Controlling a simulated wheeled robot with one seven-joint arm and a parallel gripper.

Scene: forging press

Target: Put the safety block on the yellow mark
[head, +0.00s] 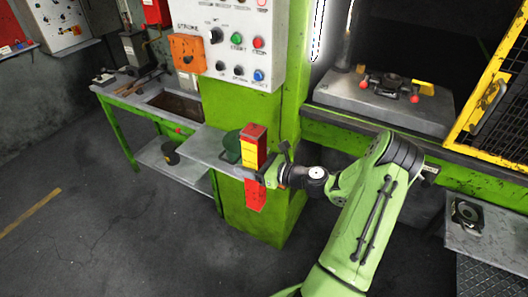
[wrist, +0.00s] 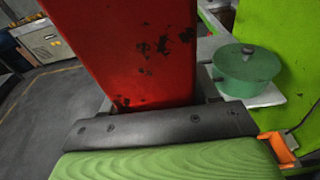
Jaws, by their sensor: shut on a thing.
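The safety block (head: 255,191) is a tall red post with a yellow band around its middle. It stands upright in my gripper (head: 268,175), held in front of the green press column. Its scuffed red face (wrist: 135,45) fills the upper middle of the wrist view, against the dark finger pad of my gripper (wrist: 160,122). My gripper is shut on the block. A small yellow patch (head: 424,88) shows on the press bed (head: 340,92), right of the dark die; I cannot tell if it is the mark.
A grey side shelf (head: 196,146) with a green lidded pot (wrist: 248,70) is close behind the block. The dark die (head: 385,85) with red knobs sits on the bed. A yellow mesh guard (head: 487,98) stands at right. A workbench (head: 112,88) is at left.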

